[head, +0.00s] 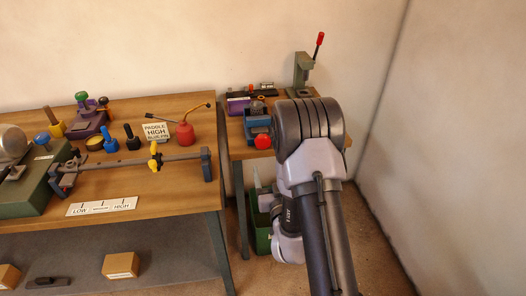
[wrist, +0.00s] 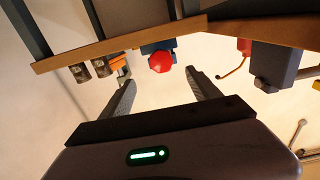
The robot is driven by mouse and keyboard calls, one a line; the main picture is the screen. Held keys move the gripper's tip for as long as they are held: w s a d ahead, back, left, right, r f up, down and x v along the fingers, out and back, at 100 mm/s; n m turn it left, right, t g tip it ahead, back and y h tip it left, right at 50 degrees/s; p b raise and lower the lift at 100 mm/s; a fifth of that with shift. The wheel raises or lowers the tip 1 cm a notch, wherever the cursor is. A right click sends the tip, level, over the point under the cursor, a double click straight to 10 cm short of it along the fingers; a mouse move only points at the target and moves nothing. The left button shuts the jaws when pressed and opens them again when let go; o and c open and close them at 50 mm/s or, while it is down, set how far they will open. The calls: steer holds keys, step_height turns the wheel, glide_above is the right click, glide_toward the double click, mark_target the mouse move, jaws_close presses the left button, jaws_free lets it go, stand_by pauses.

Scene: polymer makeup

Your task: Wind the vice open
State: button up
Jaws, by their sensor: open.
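The blue vice (head: 257,124) sits at the front left of the small wooden bench at the back, with a red round knob (head: 262,141) at its front. In the wrist view, which looks upside down, part of the blue vice (wrist: 153,47) shows at the bench edge, with the red knob (wrist: 161,63) below it. My gripper (wrist: 160,76) is open and empty. The red knob appears between its two fingers, near the tips; I cannot tell how far beyond them it is. In the head view my arm hides the gripper and part of the small bench.
A green press with a red-tipped lever (head: 303,75) stands behind the vice. A larger workbench (head: 170,203) on the left holds a red oil can (head: 185,134), a long rail and several tools. A green bin (head: 262,238) is under the small bench. The wall is at the right.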

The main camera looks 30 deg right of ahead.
mark_target(264, 144)
steer(key=x, duration=1.1)
steer(key=shift+w+d+b, duration=0.1)
steer(key=shift+w+b, duration=0.3)
steer(key=c, duration=1.4)
steer(key=shift+o, duration=0.2)
steer(key=n, duration=1)
steer(key=shift+s+d+r, duration=0.1)
steer(key=n, duration=0.9)
steer(key=shift+n, duration=0.6)
